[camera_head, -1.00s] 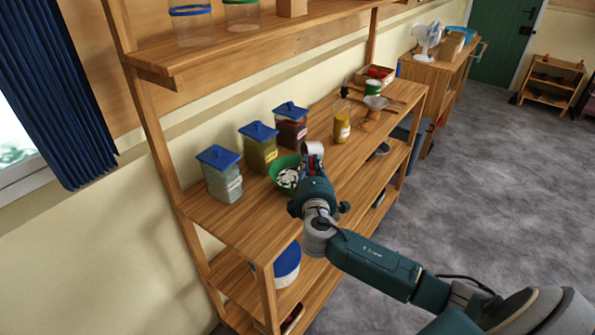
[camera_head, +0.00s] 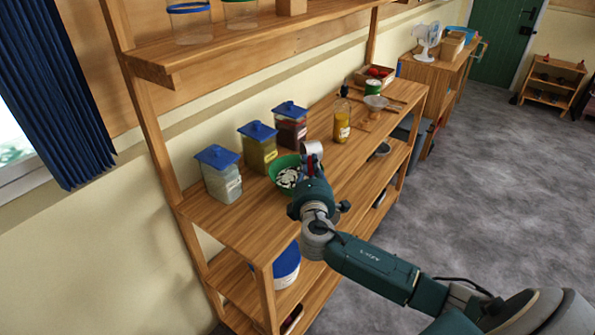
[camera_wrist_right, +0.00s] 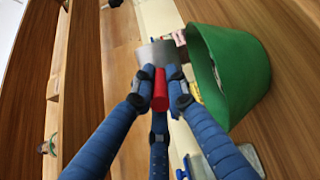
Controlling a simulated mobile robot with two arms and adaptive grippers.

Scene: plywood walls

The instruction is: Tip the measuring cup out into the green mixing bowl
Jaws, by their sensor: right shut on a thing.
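The green mixing bowl (camera_head: 282,162) stands on the wooden shelf top, with white and dark pieces visible inside. It also shows in the right wrist view (camera_wrist_right: 240,70), seen at a steep angle, on the right. My right gripper (camera_head: 313,168) is beside the bowl's right side and shut on the red handle of the metal measuring cup (camera_head: 311,148). In the right wrist view, the blue fingers (camera_wrist_right: 160,92) close around the red handle, and the grey cup (camera_wrist_right: 156,52) is beyond them, close to the bowl's rim. The cup's inside is hidden. My left gripper is out of view.
Blue-lidded jars stand behind the bowl: a pale one (camera_head: 222,178), a yellowish one (camera_head: 260,150) and a dark red one (camera_head: 290,128). A yellow bottle (camera_head: 342,122) stands farther right. An upper shelf (camera_head: 240,45) overhangs. The front left of the shelf top is clear.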

